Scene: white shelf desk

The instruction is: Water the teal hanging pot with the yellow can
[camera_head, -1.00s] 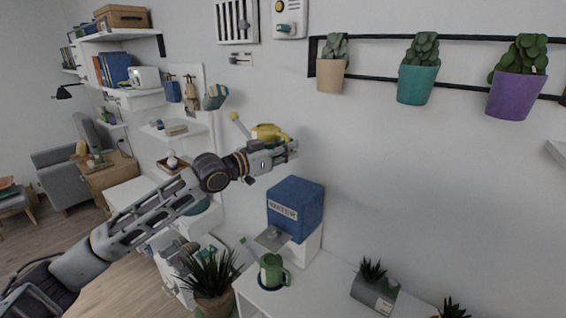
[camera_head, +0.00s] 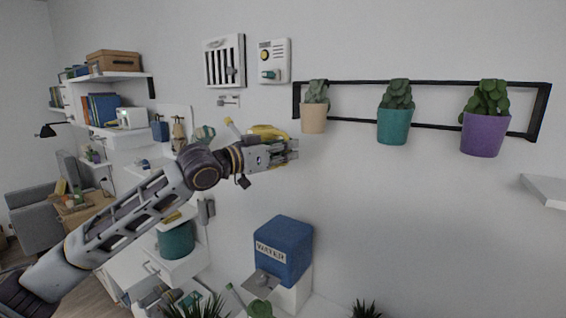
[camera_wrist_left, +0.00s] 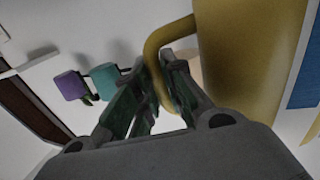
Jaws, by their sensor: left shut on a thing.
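The teal hanging pot (camera_head: 393,127), with a green plant in it, hangs on the black wall rail between a beige pot and a purple pot. It also shows in the left wrist view (camera_wrist_left: 106,78). My left gripper (camera_head: 290,152) is shut on the handle of the yellow can (camera_head: 266,131). In the left wrist view the can (camera_wrist_left: 245,60) fills the upper right, with its handle between the fingers (camera_wrist_left: 160,90). The can is left of the beige pot and partly hidden behind the gripper. Its spout points left in the head view. My right gripper is not in view.
The beige pot (camera_head: 314,118) and purple pot (camera_head: 483,135) flank the teal one on the black rail (camera_head: 445,129). A blue water box (camera_head: 284,249) stands below. A white shelf edge (camera_head: 546,189) juts in at right. The wall below the pots is clear.

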